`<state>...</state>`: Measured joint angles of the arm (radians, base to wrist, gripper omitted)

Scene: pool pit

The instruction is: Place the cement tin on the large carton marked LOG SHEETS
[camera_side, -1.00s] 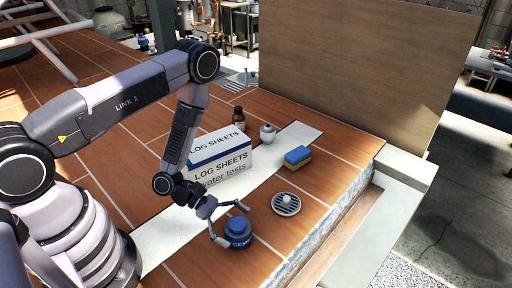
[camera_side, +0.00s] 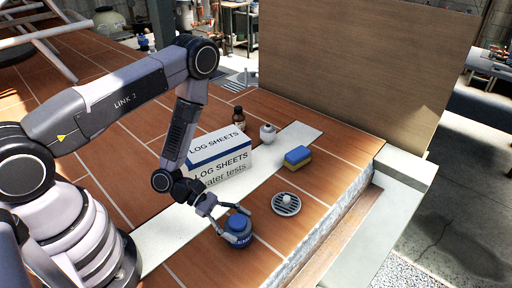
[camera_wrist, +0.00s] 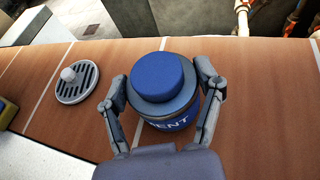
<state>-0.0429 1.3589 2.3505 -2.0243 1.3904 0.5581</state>
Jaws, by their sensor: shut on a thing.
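The cement tin (camera_side: 238,230) is dark blue with a brighter blue lid and white lettering, and it stands upright on the brown tiles. My gripper (camera_side: 233,224) is shut on it, with one finger on each side. The wrist view shows the tin (camera_wrist: 163,85) between both fingers of my gripper (camera_wrist: 166,96), its letters "ENT" partly readable. The large carton marked LOG SHEETS (camera_side: 222,167) is white with a blue band near its top and sits behind my gripper. My forearm hides some of its left side.
A round drain grate (camera_side: 286,204) with a white knob lies right of the tin. A blue and yellow sponge (camera_side: 297,158), a white jar (camera_side: 267,133) and a brown bottle (camera_side: 238,118) stand around the carton. The pit edge (camera_side: 335,220) runs along the right.

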